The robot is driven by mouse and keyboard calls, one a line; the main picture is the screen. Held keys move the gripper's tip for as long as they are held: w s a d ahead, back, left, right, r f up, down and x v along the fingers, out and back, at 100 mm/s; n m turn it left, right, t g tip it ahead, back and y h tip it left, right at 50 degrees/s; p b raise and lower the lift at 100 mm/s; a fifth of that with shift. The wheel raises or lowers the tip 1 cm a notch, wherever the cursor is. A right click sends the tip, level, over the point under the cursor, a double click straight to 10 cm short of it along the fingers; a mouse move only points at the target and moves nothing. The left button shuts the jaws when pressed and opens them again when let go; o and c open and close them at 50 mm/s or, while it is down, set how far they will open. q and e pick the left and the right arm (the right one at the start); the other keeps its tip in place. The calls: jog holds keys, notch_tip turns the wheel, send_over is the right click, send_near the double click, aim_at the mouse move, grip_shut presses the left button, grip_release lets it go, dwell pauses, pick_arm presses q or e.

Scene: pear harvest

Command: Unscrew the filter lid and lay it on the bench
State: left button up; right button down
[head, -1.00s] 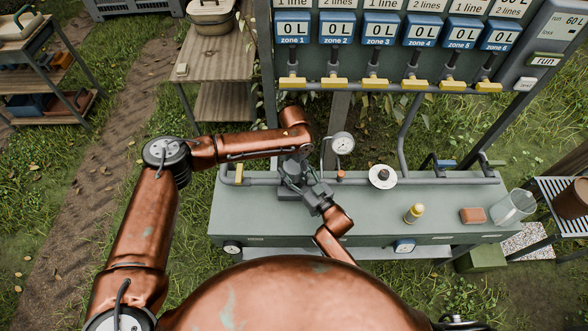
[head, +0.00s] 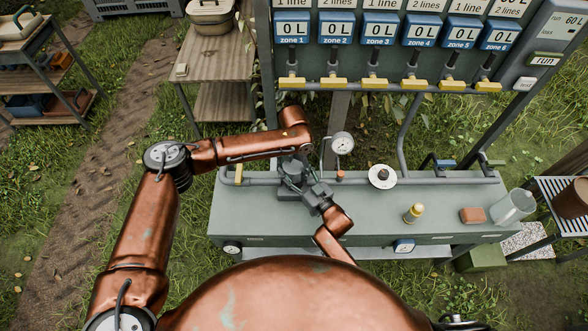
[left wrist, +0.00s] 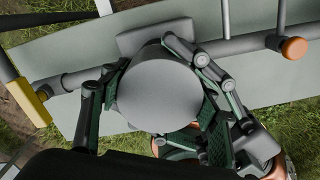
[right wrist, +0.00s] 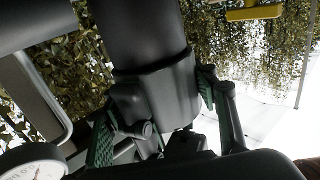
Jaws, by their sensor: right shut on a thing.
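The filter stands at the left of the grey-green bench (head: 350,222), largely covered by my grippers in the head view. Its round grey lid (left wrist: 158,90) fills the middle of the left wrist view. My left gripper (left wrist: 160,110) is over the filter, one finger at each side of the lid; whether its pads touch is unclear. My right gripper (right wrist: 152,120) comes in from the front right and is shut on the dark filter housing (right wrist: 145,45). Its green pads lie on either side of that housing. The lid appears seated on the filter.
A pressure gauge (head: 342,143) stands close to the right of the filter, above a pipe. Bare bench lies between.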

aim_at(294, 165)
pick_arm(q)
jog(key=o, duration=0.5)
jog(key=shift+c, duration=0.2)
jog(key=shift+r, duration=2.3)
pick_arm(e)
jog(key=c, duration=0.7)
grip_release()
jog(key=v, duration=1.2)
